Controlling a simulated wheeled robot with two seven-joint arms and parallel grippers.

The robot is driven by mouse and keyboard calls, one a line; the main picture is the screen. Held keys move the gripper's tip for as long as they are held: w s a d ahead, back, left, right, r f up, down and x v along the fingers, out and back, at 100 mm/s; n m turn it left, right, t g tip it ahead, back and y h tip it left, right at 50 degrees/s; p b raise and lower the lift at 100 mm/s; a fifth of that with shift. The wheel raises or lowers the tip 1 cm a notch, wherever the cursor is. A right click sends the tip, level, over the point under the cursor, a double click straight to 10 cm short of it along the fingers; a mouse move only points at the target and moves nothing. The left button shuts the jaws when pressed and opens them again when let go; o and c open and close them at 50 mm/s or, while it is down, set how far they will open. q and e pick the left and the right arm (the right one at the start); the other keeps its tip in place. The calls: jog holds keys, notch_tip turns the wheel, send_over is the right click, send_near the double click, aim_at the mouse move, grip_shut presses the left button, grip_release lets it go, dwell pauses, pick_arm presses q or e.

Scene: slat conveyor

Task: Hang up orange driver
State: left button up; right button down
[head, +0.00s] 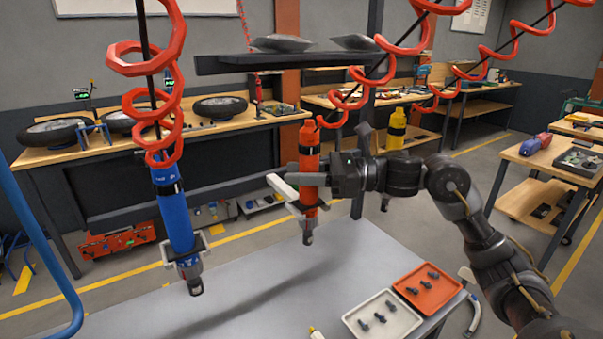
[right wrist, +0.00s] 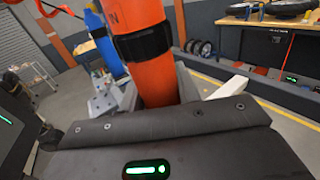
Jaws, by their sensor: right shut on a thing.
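The orange driver (head: 309,162) hangs nearly upright below a red coiled hose (head: 338,112), above the grey table. My right gripper (head: 302,186) reaches in from the right and is shut on its body. The driver's dark tip points down. My left gripper is not in view.
A blue driver (head: 175,215) hangs at the left in a similar bracket (head: 187,256). A yellow driver (head: 396,130) is behind my right arm. A white tray (head: 383,318) and an orange tray (head: 427,287) with bolts sit on the grey table (head: 240,300); its left part is clear.

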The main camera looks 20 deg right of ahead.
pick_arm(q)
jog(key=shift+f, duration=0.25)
pick_arm(e)
jog(key=shift+f, duration=0.15)
jog(key=c, duration=0.9)
grip_release()
jog(key=shift+f, duration=0.1)
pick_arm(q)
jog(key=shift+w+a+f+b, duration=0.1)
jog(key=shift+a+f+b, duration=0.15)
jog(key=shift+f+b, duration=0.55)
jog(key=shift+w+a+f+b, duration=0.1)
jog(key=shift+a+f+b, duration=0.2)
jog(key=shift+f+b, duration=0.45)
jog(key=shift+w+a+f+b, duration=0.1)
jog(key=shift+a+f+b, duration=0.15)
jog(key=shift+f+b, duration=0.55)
pick_arm(e)
jog(key=shift+v, duration=5.45)
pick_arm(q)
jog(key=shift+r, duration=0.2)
